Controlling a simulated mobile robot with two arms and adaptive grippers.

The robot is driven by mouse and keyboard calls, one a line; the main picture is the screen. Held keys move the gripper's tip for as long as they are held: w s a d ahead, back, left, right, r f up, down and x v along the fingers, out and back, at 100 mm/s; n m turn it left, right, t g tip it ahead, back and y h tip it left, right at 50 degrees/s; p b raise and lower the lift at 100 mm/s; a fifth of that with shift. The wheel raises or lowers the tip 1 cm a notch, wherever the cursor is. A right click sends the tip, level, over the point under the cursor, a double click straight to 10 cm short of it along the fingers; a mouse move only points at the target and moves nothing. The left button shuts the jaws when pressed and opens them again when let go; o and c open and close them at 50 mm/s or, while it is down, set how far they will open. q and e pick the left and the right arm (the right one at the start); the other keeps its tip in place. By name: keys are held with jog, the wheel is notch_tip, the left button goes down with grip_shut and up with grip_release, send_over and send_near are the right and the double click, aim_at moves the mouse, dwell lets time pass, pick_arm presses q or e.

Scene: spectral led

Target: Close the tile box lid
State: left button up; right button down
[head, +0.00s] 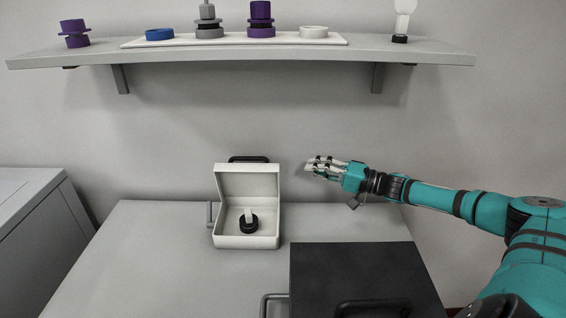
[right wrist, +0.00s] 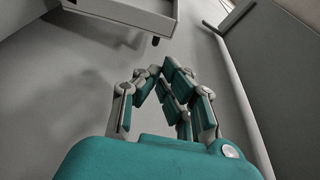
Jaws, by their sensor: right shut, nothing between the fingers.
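The white tile box (head: 246,241) stands on the grey table with its lid (head: 247,183) raised upright at the back. A black round piece with a pale upright tab (head: 248,221) sits inside it. My right gripper (head: 312,165) is to the right of the raised lid, apart from it, at about the height of the lid's upper part. Its fingers are shut and empty. In the right wrist view the shut fingers (right wrist: 165,72) point toward the wall, with a pale box-like edge (right wrist: 125,15) at the top. My left gripper is not in view.
A black panel with a handle (head: 350,265) covers the table's front right. A wall shelf (head: 100,55) above carries several purple, blue, grey and white pieces and a bulb (head: 403,18). A grey cabinet (head: 40,225) stands at left. The table left of the box is clear.

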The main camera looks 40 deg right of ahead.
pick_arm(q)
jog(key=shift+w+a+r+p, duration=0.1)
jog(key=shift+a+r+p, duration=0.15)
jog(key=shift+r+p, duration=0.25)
pick_arm(e)
jog(key=x, duration=0.8)
jog(key=shift+a, duration=0.1)
